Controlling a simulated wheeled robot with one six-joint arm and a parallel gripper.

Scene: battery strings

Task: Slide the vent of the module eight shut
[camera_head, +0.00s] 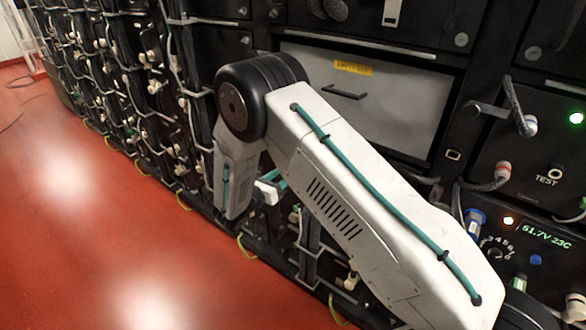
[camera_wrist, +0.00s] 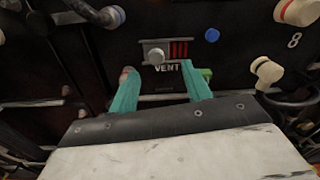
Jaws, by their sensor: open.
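The vent (camera_wrist: 181,49) of the module marked 8 shows in the wrist view, above the word VENT. Its red slots are uncovered, and a round grey knob (camera_wrist: 156,56) sits on a light plate at their left. My gripper (camera_wrist: 158,69) has two teal fingers, spread apart and empty. In the picture, the fingertips are just below the vent, one to each side of the knob. I cannot tell how far they are from the panel. In the head view, my arm hides most of the gripper (camera_head: 270,186) and I cannot make out the vent.
A blue button (camera_wrist: 212,35) is right of the vent. Pale knobs (camera_wrist: 267,72) with cables stand out at the right, and another cable plug (camera_wrist: 110,16) is at upper left. The red floor (camera_head: 110,240) beside the rack is clear.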

